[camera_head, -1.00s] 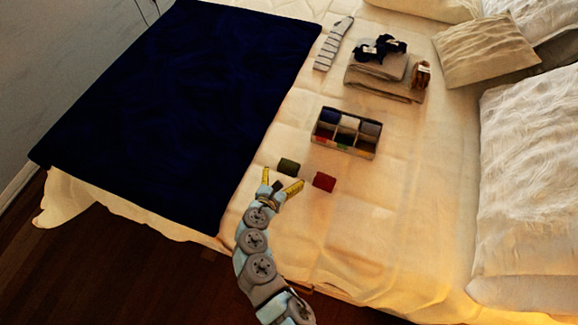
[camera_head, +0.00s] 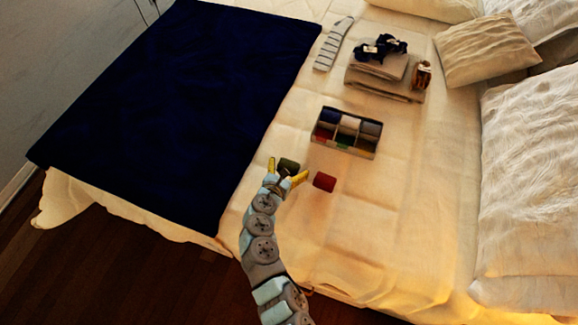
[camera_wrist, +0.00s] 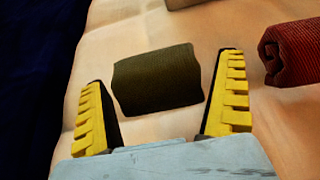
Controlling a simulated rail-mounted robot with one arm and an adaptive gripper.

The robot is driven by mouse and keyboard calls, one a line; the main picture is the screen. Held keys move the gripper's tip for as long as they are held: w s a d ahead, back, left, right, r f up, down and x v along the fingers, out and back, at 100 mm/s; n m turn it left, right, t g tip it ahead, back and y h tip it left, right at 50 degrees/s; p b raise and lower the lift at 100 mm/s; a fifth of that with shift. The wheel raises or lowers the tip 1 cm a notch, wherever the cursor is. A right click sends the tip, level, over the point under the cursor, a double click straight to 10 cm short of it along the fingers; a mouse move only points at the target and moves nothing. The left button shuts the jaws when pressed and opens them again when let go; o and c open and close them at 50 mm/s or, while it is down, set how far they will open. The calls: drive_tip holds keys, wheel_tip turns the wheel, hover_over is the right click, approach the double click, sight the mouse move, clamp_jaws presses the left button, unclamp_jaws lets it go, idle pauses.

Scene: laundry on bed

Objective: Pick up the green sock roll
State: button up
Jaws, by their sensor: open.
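The green sock roll (camera_head: 289,164) lies on the cream bedsheet, just off the edge of the dark blue blanket. In the wrist view the green sock roll (camera_wrist: 157,79) lies between and slightly beyond the two yellow fingers, with a gap on each side. My gripper (camera_head: 286,172) is open and empty, close to the roll's near side. In the wrist view my gripper (camera_wrist: 163,105) has its fingers spread wider than the roll. In the head view the fingers hide part of the roll's near side.
A red sock roll (camera_head: 324,182) lies just right of the gripper. A divided box (camera_head: 373,154) holding several rolls stands behind. Folded laundry (camera_head: 384,87) and pillows (camera_head: 486,50) are farther back. The dark blue blanket (camera_head: 180,100) covers the left. Bare sheet lies front right.

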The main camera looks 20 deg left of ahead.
drive_tip(key=c, duration=1)
drive_tip(key=shift+r, duration=0.1)
